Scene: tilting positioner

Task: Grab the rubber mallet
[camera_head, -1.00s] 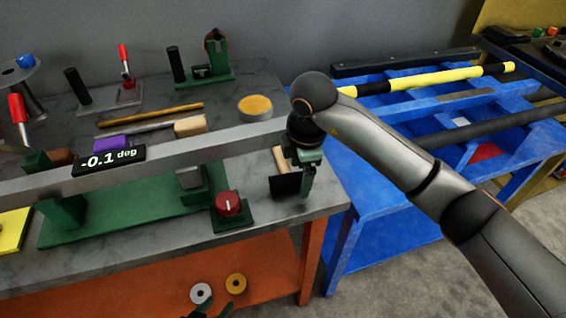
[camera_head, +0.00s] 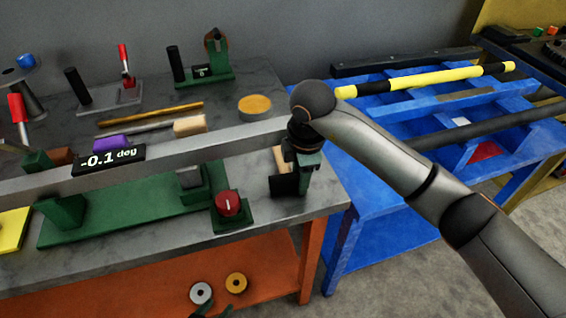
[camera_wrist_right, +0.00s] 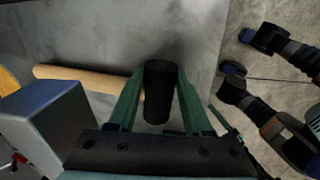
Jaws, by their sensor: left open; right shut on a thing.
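The rubber mallet has a black head (camera_head: 285,185) and a pale wooden handle (camera_head: 280,160). It is at the right end of the grey bench, in front of the long metal bar. My right gripper (camera_head: 302,178) is shut on the mallet's head. In the right wrist view the black head (camera_wrist_right: 158,92) sits between the green fingers, and the handle (camera_wrist_right: 90,81) runs left. The bar hides part of the handle in the head view. My left gripper (camera_head: 219,308) is open at the bottom edge, mostly out of frame.
The long bar (camera_head: 225,142) with an angle display (camera_head: 108,160) crosses the bench just behind the mallet. A red knob (camera_head: 228,203) stands left of it. A blue rack (camera_head: 385,215) with a yellow-black bar (camera_head: 440,77) is to the right. Two rings (camera_head: 236,283) lie on the orange shelf.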

